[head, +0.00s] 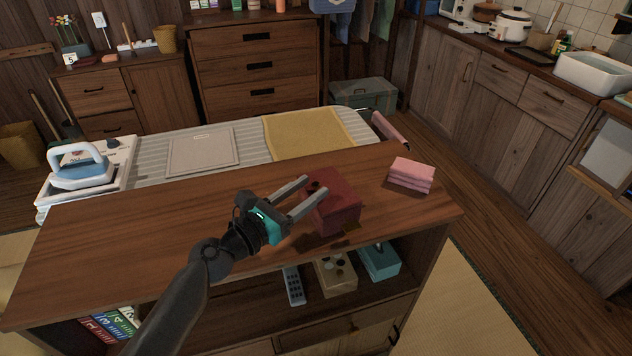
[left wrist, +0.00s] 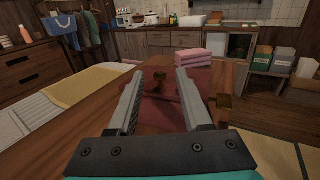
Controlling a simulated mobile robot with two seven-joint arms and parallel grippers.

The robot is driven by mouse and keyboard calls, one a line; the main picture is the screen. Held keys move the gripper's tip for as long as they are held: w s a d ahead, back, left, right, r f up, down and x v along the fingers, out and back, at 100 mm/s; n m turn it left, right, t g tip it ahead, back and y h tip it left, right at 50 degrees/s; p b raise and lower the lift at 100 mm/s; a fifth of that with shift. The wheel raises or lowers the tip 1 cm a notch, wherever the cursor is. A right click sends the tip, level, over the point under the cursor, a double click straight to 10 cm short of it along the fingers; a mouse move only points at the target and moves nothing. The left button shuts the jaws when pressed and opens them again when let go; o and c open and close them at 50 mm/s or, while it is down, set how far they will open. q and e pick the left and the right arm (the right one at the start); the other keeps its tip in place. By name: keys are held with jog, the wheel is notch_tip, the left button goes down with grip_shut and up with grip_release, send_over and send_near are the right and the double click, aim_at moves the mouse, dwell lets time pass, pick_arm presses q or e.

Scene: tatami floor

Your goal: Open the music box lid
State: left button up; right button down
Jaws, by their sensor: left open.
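The red music box (head: 338,206) stands on the wooden counter top (head: 150,235), and its lid looks shut. The fingers hide part of the box. My right gripper is not in view.
A stack of folded pink cloths (head: 411,176) lies right of the box. Behind the counter is an ironing board with a yellow cloth (head: 312,133), a flat grey item (head: 203,151) and an iron (head: 80,168). The counter's left part is clear.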

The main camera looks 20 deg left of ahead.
aim_at(328, 185)
pick_arm(q)
jog(key=shift+x, duration=1.4)
grip_shut()
dwell(0.5)
